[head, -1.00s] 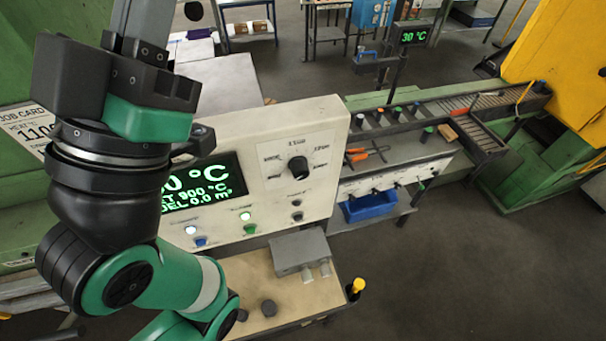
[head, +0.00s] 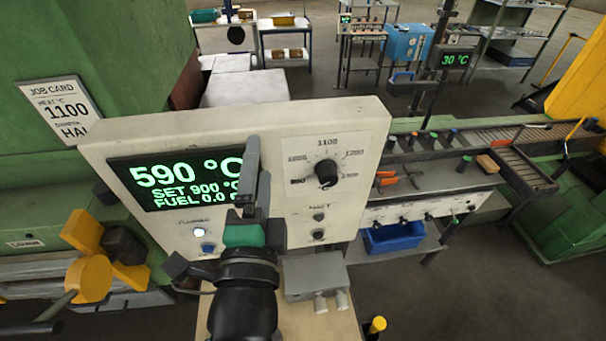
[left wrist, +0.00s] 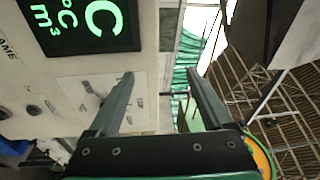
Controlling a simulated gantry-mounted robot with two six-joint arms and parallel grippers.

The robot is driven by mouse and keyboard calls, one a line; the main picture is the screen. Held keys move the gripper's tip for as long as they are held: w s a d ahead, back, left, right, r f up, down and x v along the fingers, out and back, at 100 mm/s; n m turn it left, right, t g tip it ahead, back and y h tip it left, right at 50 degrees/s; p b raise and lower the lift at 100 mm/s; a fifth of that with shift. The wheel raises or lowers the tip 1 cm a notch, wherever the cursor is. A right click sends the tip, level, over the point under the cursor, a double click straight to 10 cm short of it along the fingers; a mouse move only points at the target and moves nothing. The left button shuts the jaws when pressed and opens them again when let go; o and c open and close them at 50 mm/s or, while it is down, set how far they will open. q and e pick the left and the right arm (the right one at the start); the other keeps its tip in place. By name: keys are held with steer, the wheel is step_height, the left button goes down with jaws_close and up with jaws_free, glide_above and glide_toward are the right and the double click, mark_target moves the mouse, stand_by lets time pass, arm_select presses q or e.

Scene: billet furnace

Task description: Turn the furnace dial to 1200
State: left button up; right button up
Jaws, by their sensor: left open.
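The furnace dial is a black knob (head: 327,173) on a white scale plate (head: 300,147) on the upright cream panel (head: 370,120). Its scale shows 1100 at the top and 1200 at the upper right. The green display (head: 190,180) reads 590 °C and SET 900 °C. My left gripper (head: 258,160) is open and empty in front of the panel, left of the dial, apart from it in the head view. In the left wrist view its two fingers (left wrist: 160,73) are spread; one overlaps the scale plate (left wrist: 125,110), and the knob is not clearly visible there. My right gripper is out of view.
A grey box (head: 313,278) sits below the panel. Small knobs (head: 318,217) are under the dial. A bench with orange-handled tools (head: 387,179) and a blue bin (head: 393,236) stands at the right.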

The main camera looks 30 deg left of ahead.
mark_target(328, 181)
arm_select(q)
steer(key=d+f+m+t+h+b, duration=0.1)
steer(key=d+f+m+h+b, duration=0.3)
steer(key=d+f, duration=0.6)
steer(key=shift+h, duration=0.5)
steer(key=x, duration=0.4)
steer(key=p+x, duration=0.1)
steer(key=x, duration=0.3)
steer(key=p+x, duration=0.1)
steer(key=x, duration=0.3)
steer(key=shift+a, duration=0.3)
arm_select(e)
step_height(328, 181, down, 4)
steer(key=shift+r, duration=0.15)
arm_select(q)
jaws_close()
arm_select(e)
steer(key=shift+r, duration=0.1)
